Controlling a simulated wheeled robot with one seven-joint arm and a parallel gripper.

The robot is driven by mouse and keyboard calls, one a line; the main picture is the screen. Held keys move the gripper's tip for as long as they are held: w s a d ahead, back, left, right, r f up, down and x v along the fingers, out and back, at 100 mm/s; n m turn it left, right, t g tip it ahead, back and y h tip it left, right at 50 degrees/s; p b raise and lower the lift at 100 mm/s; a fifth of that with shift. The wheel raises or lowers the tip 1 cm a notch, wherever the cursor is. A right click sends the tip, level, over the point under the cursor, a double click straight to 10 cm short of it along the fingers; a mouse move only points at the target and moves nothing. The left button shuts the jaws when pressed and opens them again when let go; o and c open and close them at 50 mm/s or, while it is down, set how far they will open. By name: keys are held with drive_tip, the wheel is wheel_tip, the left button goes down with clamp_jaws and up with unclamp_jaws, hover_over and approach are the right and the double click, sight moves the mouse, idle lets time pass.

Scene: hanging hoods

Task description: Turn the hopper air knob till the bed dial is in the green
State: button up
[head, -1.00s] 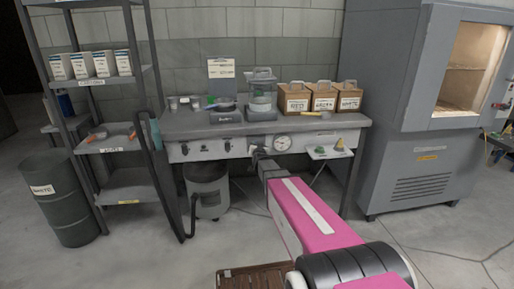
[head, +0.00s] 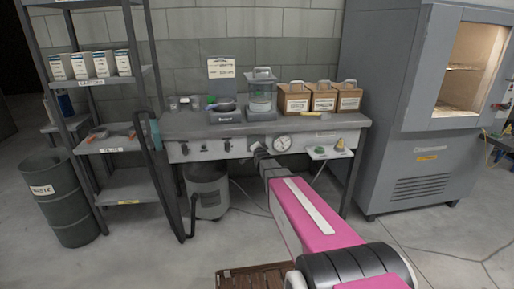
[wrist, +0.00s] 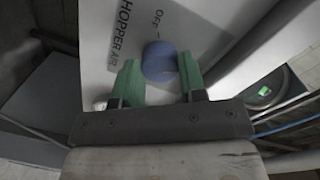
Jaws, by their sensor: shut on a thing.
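The hopper air knob (wrist: 160,62) is a round blue knob on a pale panel, beside the printed words HOPPER AIR and OFF in the wrist view. My gripper (wrist: 159,70) has its green fingers on either side of the knob and is shut on it. In the head view my gripper (head: 259,150) reaches the bench's front panel, and the knob is hidden behind it. The bed dial (head: 282,143) is a round white gauge just right of my gripper on that panel. Its needle and green zone are too small to read.
The grey bench (head: 185,125) carries a clear vessel (head: 262,98) and brown boxes (head: 323,98). A small side shelf (head: 328,153) juts out right of the dial. A grey bin (head: 207,190) stands under the bench. A tall grey cabinet (head: 415,165) stands to the right.

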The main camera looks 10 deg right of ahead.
idle(0.5)
drive_tip(key=o, duration=0.9)
drive_tip(key=shift+o, duration=0.2)
drive_tip(key=shift+s, duration=0.1)
drive_tip(key=s, duration=1)
drive_tip(key=shift+s+r, duration=0.3)
drive_tip(key=shift+r, duration=0.1)
drive_tip(key=s+f+n+g, duration=0.5)
drive_tip(key=s+f+g, duration=0.3)
drive_tip(key=s+f, duration=0.1)
drive_tip(key=s+f+n+g, duration=0.2)
drive_tip(key=s+n+g, duration=0.1)
drive_tip(key=s, duration=0.5)
drive_tip(key=s+f+n+g, duration=0.2)
drive_tip(key=s+g, duration=0.4)
drive_tip(key=s, duration=0.3)
drive_tip(key=shift+f+n, duration=0.3)
drive_tip(key=shift+n, duration=0.1)
